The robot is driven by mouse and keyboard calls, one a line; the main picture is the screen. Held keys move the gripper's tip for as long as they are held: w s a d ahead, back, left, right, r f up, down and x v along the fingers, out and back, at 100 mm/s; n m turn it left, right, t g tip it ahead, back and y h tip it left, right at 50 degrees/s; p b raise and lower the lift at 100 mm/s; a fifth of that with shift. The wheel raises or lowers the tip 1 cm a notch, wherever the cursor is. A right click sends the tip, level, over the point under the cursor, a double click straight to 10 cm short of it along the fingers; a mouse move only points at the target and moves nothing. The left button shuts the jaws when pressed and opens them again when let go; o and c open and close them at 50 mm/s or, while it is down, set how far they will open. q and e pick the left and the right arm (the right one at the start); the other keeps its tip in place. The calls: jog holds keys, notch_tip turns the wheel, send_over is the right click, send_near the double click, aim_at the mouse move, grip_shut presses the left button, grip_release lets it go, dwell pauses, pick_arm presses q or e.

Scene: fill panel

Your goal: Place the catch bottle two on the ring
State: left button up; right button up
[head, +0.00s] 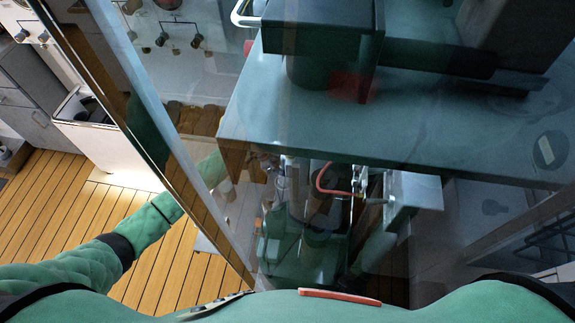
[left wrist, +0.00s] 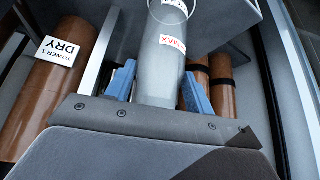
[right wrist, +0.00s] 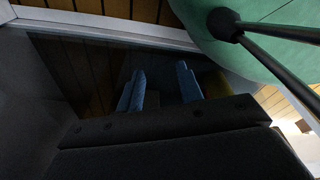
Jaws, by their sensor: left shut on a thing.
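In the left wrist view my left gripper (left wrist: 160,88) has its two blue fingers on either side of a clear grey cylindrical bottle (left wrist: 162,65) with a red "MAX" mark, and is shut on it. I take this for the catch bottle; no number on it can be read. In the head view my left arm reaches behind the glass, and its gripper is small and unclear there. My right gripper (right wrist: 160,90) shows in the right wrist view with its blue fingers apart and nothing between them. I cannot make out the ring.
In the head view a glass panel edge (head: 150,130) crosses beside my left arm. A grey shelf (head: 300,125) overhangs a red hose (head: 322,180).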

pick_arm(q)
jog(key=shift+w+a+f, duration=0.1)
jog(key=shift+a+f, duration=0.1)
jog(key=shift+a, duration=0.2)
jog(key=shift+d+f, duration=0.1)
jog(key=shift+d, duration=0.05)
jog(key=o, duration=1.2)
jog(key=shift+a, duration=0.2)
jog(key=shift+r, duration=0.45)
jog(key=shift+a+r+p, duration=0.3)
jog(key=shift+r+p, duration=0.1)
jog(key=shift+p, duration=0.1)
jog(key=shift+p+v, duration=2.65)
jog(key=shift+v, duration=2.6)
pick_arm(e)
jog(key=s+r+g, duration=0.1)
jog(key=s+r, duration=0.1)
jog(key=s, duration=0.8)
jog(key=shift+d+r, duration=0.3)
jog(key=shift+d, duration=0.1)
